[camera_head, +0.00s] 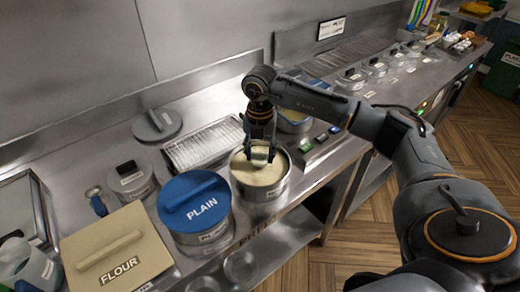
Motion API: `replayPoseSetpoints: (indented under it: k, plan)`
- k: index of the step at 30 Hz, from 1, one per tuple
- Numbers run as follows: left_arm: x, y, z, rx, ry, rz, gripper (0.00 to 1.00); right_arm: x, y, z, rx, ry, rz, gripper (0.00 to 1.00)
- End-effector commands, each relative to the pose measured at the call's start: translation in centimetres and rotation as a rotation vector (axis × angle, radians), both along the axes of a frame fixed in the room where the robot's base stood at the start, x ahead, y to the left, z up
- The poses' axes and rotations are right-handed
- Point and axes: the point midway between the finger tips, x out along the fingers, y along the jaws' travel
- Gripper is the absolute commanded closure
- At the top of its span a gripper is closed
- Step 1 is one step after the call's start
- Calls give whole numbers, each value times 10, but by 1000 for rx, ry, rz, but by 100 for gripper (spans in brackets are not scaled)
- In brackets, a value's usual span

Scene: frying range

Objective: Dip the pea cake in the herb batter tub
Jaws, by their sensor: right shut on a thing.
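My right gripper (260,150) points down over an open round metal tub (263,196) of pale cream batter (248,172). It is shut on a small pale piece, the pea cake (259,156), mostly hidden by the fingers. The piece is at or just above the batter; I cannot tell whether it touches. The tub's label is not readable, so I cannot tell whether this is the herb batter. My left gripper is not in view.
A tub with a blue lid marked PLAIN (196,200) stands left of the open tub. A beige FLOUR lid (115,250) is further left. A wire rack (203,143) and a grey round lid (157,124) lie behind. Another tub (294,125) is partly behind my right arm.

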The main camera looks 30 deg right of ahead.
Motion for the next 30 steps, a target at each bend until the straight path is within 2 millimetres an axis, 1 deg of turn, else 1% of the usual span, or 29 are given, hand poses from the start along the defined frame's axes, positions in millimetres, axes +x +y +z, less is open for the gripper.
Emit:
replayPoseSetpoints:
  k: [1, 9, 13, 18, 30]
  plan:
    - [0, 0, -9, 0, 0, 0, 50, 0, 0, -11, 0, 0, 0, 71]
    - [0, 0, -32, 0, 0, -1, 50, 0, 0, -44, -1, 1, 0, 71]
    - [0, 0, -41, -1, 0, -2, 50, 0, 0, -56, 0, 0, 0, 71]
    - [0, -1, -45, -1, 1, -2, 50, 0, 0, -64, -1, -1, 0, 71]
    - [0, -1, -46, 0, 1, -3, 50, 0, 0, -65, 0, 0, 1, 71]
